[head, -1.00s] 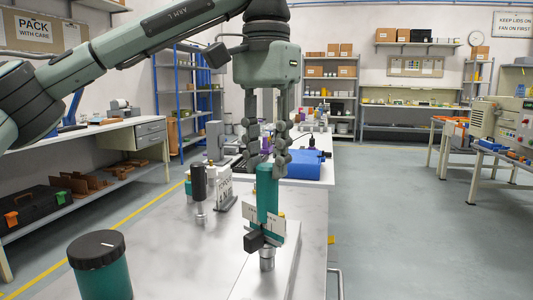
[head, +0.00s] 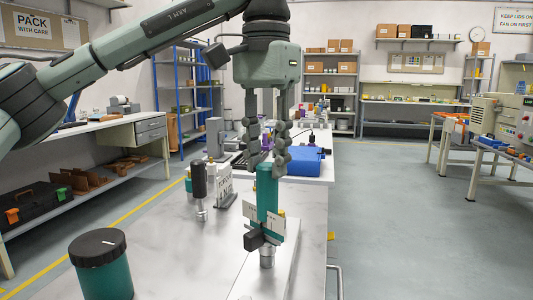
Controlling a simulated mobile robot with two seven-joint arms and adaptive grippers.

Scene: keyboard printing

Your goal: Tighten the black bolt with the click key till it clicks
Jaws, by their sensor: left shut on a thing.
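The click key (head: 267,188) has a teal upright handle. My left gripper (head: 267,153) is shut on the top of the handle. Lower on the key are white marked plates (head: 277,228) and a black block (head: 254,241) that sticks out to the left. Below them, a silver metal end (head: 267,259) points down at a pale raised slab (head: 250,283) on the table. I cannot make out the black bolt; it may be hidden under the key. My right gripper is not in view.
A teal jar with a black lid (head: 97,243) stands at the front left of the table. A black-handled tool (head: 199,180) stands upright left of the key, beside a small white sign (head: 224,185). A blue case (head: 305,161) lies behind. The table's right edge is close.

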